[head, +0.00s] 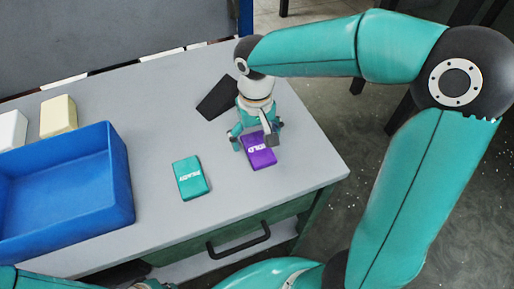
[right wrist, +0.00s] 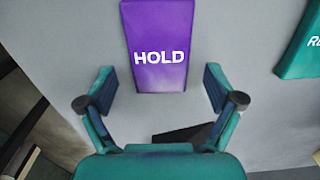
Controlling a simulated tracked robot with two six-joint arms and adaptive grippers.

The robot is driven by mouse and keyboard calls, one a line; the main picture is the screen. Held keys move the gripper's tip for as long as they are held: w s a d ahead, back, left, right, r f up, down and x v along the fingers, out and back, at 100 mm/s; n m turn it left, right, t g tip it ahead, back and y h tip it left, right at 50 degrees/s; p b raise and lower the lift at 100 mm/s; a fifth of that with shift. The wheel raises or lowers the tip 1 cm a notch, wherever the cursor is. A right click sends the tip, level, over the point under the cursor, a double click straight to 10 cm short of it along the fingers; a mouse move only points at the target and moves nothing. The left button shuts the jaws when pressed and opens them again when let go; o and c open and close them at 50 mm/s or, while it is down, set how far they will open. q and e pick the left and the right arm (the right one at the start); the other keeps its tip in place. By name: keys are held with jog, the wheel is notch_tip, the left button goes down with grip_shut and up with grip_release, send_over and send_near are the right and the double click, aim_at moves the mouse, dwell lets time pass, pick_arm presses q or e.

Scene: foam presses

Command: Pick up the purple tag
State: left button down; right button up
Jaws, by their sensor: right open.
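The purple tag (head: 261,152), lettered HOLD, lies flat on the grey table near its right front corner. It also shows in the right wrist view (right wrist: 159,40), ahead of the fingers. My right gripper (head: 255,141) is above the table at the tag, pointing down with its fingers spread. In the right wrist view my right gripper (right wrist: 160,88) is open and empty, with the tag's near end about level with the gap between its fingertips. The gripper hides part of the tag in the head view. My left gripper is not seen.
A teal tag (head: 190,178) lies left of the purple one; its edge shows in the wrist view (right wrist: 303,48). A blue bin (head: 124,180) stands at left, with a cream block (head: 58,117) and white block (head: 12,130) behind. A dark flat piece (head: 215,99) lies behind the gripper.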

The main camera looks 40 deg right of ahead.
jog(key=shift+f, duration=0.35)
jog(key=c, duration=1.2)
jog(key=shift+r, duration=0.1)
jog(key=shift+c, duration=0.2)
